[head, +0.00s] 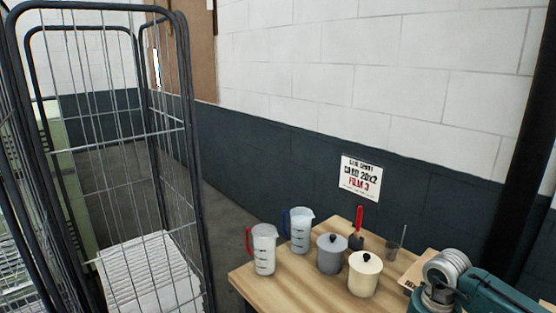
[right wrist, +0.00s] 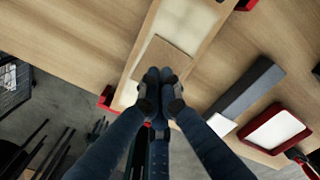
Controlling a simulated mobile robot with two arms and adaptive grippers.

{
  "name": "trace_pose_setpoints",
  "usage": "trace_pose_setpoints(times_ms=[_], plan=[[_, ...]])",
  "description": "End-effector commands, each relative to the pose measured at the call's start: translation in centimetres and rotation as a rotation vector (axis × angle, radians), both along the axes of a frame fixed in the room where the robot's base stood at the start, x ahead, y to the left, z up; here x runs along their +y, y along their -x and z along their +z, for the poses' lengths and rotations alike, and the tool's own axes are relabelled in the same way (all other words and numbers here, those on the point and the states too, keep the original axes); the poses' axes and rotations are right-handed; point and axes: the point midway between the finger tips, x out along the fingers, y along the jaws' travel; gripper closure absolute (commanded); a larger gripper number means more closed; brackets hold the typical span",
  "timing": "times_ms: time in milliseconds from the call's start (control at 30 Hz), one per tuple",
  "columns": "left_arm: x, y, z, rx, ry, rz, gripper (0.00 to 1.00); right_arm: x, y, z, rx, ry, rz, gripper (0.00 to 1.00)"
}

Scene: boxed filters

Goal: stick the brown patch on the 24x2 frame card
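In the right wrist view a brown patch (right wrist: 165,58) lies over a long cream strip in a wooden frame, probably the frame card (right wrist: 184,20). The patch appears slightly turned against the strip. My right gripper (right wrist: 160,82) has its two dark fingertips together at the patch's near edge. I cannot tell whether they pinch the patch or only touch or overlap it. The fingers hide part of the strip. No 24x2 marking is readable. My left gripper is not in view, and the head view does not show the right gripper.
In the right wrist view a dark grey bar (right wrist: 246,92) and a red-rimmed tray (right wrist: 274,130) lie at right. In the head view jugs (head: 262,250) and lidded pots (head: 364,273) stand on the table (head: 290,292). A wire cage (head: 190,150) stands left; a sign (head: 360,178) hangs behind.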

Motion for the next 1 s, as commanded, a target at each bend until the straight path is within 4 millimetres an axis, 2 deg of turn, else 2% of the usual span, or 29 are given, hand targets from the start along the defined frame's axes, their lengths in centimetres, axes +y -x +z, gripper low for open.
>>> trace_pose_setpoints(times_ms=[1000], plan=[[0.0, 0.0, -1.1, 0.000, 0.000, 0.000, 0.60, 0.0, 0.0, -1.4, 0.000, 0.000, 0.000, 1.00]])
